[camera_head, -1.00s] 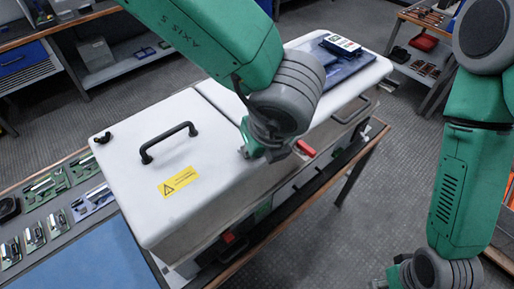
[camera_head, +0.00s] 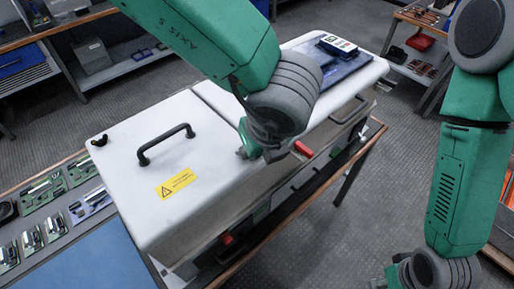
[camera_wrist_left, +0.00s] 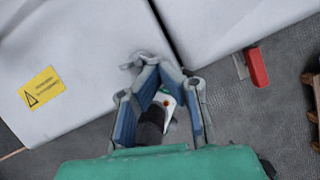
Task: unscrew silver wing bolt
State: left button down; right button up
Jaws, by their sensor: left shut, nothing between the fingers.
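The white cabinet (camera_head: 150,205) has a black handle on its lid and a black wing-shaped knob (camera_head: 99,141) at its far left corner. My left gripper (camera_wrist_left: 160,68) is shut, its blue-padded fingers meeting at the tips over the cabinet's edge near the lid seam. In the head view it is largely hidden behind its own wrist. A small grey piece (camera_wrist_left: 134,63) shows beside the fingertips; I cannot tell whether it is the silver wing bolt. My right gripper (camera_head: 380,284) is mostly cut off at the bottom edge, so its jaws cannot be read.
A yellow warning label (camera_head: 175,183) is on the lid. A red latch (camera_head: 303,149) is on the cabinet's side, near my left wrist. A meter (camera_head: 337,45) lies on a blue case at the far end. The bench (camera_head: 90,262) at left holds several electronic parts.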

pick_arm(q)
jog(key=shift+w, duration=0.15)
dwell(0.7)
jog(key=shift+w+d+r, duration=0.1)
jog(key=shift+w+d, duration=0.15)
jog(key=shift+w, duration=0.35)
